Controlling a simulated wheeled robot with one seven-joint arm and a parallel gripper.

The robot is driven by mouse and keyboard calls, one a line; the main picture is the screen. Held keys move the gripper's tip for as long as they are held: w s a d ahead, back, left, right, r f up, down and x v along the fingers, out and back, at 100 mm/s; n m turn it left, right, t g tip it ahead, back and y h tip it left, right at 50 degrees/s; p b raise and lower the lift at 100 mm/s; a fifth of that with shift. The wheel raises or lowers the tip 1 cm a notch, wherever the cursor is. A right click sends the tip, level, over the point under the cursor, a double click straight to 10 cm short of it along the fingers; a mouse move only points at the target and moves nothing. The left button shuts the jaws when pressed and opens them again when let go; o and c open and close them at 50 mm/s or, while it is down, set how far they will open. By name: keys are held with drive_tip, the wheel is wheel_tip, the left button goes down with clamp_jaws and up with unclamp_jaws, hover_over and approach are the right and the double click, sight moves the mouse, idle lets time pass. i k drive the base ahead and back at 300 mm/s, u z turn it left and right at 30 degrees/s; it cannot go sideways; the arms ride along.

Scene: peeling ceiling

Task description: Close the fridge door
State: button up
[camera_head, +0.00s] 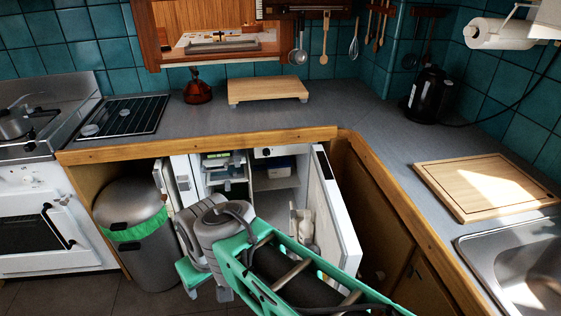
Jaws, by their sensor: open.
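The white fridge (276,185) stands under the counter, its shelves showing in the opening. Its right-hand door (338,215) is swung open toward me, with items in its inner shelf. A narrow white panel, perhaps a second door (182,178), stands open at the left of the opening; my arm hides its lower part. My gripper (207,284) is low in front of the left side of the fridge, partly hidden by my grey wrist. It is open, with nothing seen between its fingers. It appears apart from the right-hand door. My teal forearm crosses in front of that door's lower part.
A grey bin (138,262) with a green liner stands left of the fridge, close to my gripper. The wooden counter edge (200,146) runs above the fridge. A wooden cabinet (375,210) is right of the open door. Some floor shows at lower left.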

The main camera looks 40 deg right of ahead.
sight(335, 240)
drive_tip(key=z, duration=1.05)
